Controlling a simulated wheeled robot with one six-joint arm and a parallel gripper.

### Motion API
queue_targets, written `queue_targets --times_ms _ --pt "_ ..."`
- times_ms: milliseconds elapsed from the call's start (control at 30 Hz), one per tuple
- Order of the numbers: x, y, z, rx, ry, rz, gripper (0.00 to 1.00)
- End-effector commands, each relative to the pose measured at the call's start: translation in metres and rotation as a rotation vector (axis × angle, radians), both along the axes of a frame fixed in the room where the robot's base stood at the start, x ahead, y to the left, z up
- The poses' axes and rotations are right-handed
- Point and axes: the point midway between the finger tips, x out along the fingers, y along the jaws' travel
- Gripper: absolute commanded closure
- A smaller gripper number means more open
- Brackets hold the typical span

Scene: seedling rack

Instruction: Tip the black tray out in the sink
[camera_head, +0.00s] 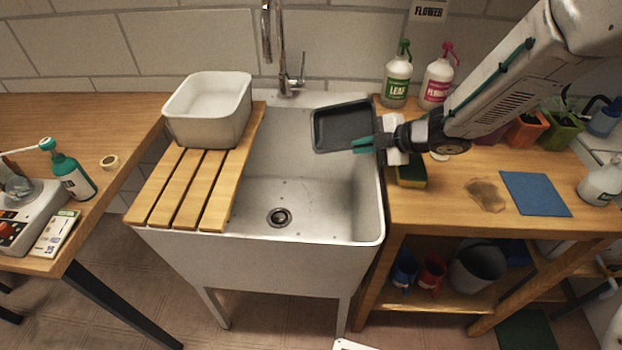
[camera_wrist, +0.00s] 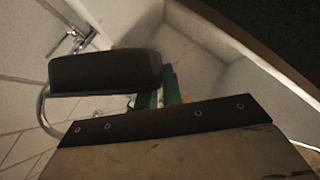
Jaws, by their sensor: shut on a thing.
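The black tray (camera_head: 340,127) is over the back right part of the white sink (camera_head: 310,232), with its inside facing the head camera. My gripper (camera_head: 364,145), with green fingers, comes in from the right and is shut on the tray's right edge. In the wrist view the tray (camera_wrist: 105,73) is a dark shape to the left of the green fingers (camera_wrist: 160,92). I cannot tell exactly how far the tray is tilted. No contents show clearly in it. The sink's drain (camera_head: 279,217) is in view, with a few dark specks on the basin floor around it.
A slatted wooden board (camera_head: 192,185) covers the sink's left side, with a white tub (camera_head: 207,128) on it. The tap (camera_head: 284,70) stands behind. Spray bottles (camera_head: 397,82) and a sponge (camera_head: 411,174) are on the right bench. The basin's front is clear.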

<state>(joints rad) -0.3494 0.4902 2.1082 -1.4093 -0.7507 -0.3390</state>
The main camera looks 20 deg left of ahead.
Motion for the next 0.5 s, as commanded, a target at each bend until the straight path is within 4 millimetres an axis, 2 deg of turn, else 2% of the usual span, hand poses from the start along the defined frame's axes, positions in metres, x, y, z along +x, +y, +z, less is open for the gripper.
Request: queue_targets --times_ms 500 --pt "-0.0054 0.0036 0.0023 -0.03 -0.103 0.0 1.0"
